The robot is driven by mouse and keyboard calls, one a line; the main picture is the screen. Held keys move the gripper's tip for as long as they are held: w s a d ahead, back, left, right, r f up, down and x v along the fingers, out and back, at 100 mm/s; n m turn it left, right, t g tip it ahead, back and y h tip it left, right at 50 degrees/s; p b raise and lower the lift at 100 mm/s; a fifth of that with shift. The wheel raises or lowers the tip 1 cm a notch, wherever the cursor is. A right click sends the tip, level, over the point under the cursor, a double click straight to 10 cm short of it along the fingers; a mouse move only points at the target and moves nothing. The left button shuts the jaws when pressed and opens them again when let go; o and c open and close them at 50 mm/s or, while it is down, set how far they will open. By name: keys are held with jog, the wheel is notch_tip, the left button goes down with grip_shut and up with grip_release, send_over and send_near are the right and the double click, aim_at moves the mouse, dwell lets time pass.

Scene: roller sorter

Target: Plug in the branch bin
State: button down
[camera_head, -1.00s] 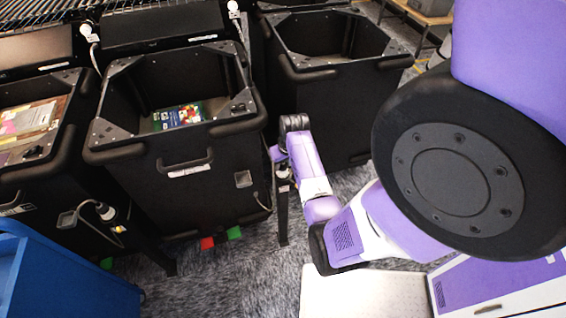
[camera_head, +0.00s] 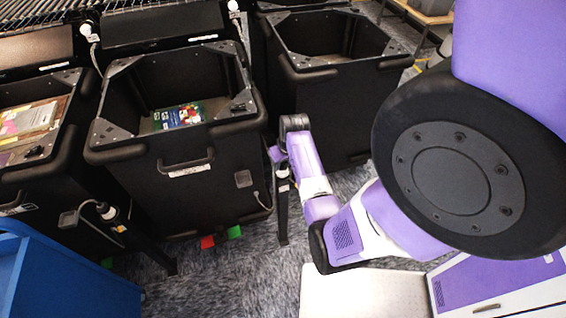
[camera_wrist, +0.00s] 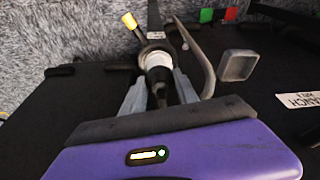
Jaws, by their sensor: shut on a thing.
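The branch bin (camera_head: 190,185) is the black middle bin with a front handle; its label (camera_wrist: 300,99) reads "BRANCH", upside down, in the wrist view. A small square grey box (camera_head: 243,179) is on its front at lower right, and also shows in the wrist view (camera_wrist: 238,65). My gripper (camera_wrist: 157,80) is shut on a black plug with a white band (camera_wrist: 158,60), its fingers on either side. A grey cable (camera_wrist: 194,52) curves beside it. In the head view the plug (camera_head: 283,172) is at a black post, partly hidden by my wrist. The plug's far end is unclear.
Other black bins stand left (camera_head: 30,195) and right (camera_head: 335,105). The left one has a cable and plug at its own post (camera_head: 106,211). A blue container (camera_head: 70,285) fills the lower left. Carpet (camera_head: 235,275) is open in front of the bins.

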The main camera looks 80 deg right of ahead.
jog(key=shift+f, duration=0.4)
dwell(0.4)
jog(key=c, duration=0.9)
grip_release()
jog(key=shift+o, duration=0.2)
jog(key=shift+r, duration=0.1)
